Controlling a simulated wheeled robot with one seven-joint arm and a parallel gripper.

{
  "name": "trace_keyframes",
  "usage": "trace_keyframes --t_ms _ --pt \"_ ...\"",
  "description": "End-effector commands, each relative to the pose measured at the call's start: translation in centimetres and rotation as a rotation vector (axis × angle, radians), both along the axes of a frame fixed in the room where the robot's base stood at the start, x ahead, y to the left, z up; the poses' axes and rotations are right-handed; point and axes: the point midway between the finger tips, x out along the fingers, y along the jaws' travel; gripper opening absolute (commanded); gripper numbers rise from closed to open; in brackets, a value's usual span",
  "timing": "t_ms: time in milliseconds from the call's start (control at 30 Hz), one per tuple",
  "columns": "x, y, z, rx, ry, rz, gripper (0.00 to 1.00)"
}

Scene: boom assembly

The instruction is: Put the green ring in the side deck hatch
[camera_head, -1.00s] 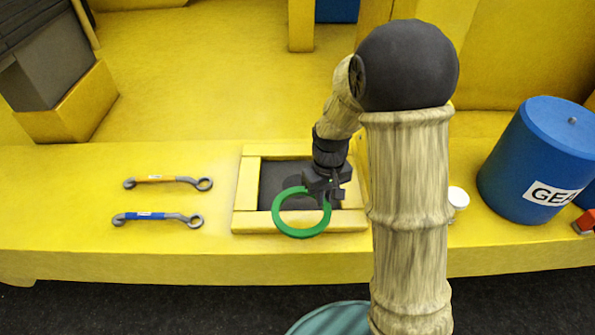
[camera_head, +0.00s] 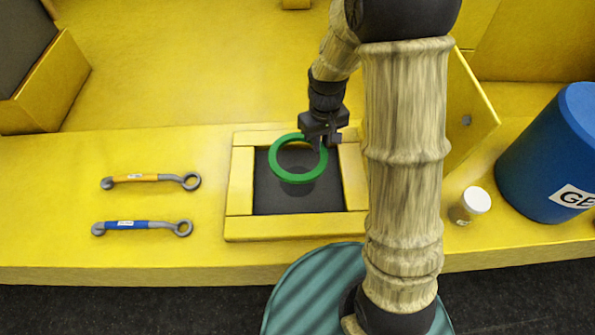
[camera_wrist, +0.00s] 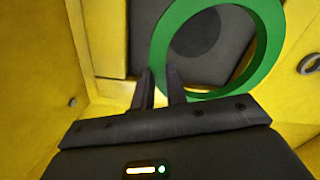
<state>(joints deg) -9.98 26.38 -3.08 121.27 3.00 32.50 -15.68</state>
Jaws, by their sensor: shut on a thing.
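The green ring (camera_head: 273,168) is held at its right edge by my gripper (camera_head: 321,143) over the hatch. It hangs above the dark hatch floor, with a shadow on the floor below it. The side deck hatch (camera_head: 239,185) is a square yellow frame around a dark grey recess. In the wrist view the green ring (camera_wrist: 272,45) lies at the fingertips of my gripper (camera_wrist: 160,88), with the dark recess behind it. The hatch lid (camera_head: 470,115) stands open to the right.
Two wrenches, one with an orange band (camera_head: 140,178) and one with a blue band (camera_head: 135,225), lie left of the hatch. A small white-capped jar (camera_head: 474,202) and a blue barrel (camera_head: 545,155) stand to the right. The deck's front edge is below the hatch.

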Motion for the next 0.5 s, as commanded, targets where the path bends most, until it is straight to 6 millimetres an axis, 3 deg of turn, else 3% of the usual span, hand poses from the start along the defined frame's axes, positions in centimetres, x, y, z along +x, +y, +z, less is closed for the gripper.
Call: trace_keyframes --t_ms 333,500 --pt "-0.1 0.4 -0.3 0.000 0.001 0.009 0.00" --pt "-0.2 0.2 -2.6 -0.001 0.006 0.006 0.00"
